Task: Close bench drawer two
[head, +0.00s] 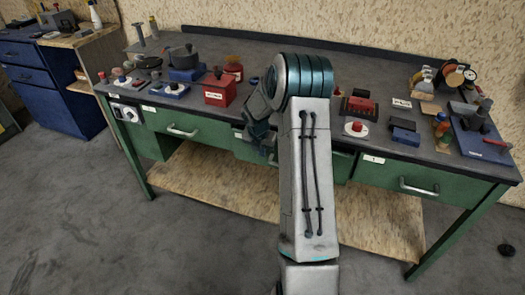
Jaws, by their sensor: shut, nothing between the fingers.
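A dark bench with a green frame has a row of green drawers along its front. The middle drawer (245,151) is mostly hidden behind my arm; a strip of its front shows left of the arm. I cannot tell how far it stands out. The left drawer (205,140) and the right drawer (385,184) have silver handles and look flush. My gripper (264,152) is dark, shut and empty, pointing down at the front of the middle drawer. I cannot tell whether it touches it.
The bench top holds a red box (219,91), a dark pot (184,56), a red button on a white base (356,128) and a blue tray (480,135). A wooden lower shelf (215,182) lies beneath. A blue cabinet (42,85) stands left. Grey floor in front is clear.

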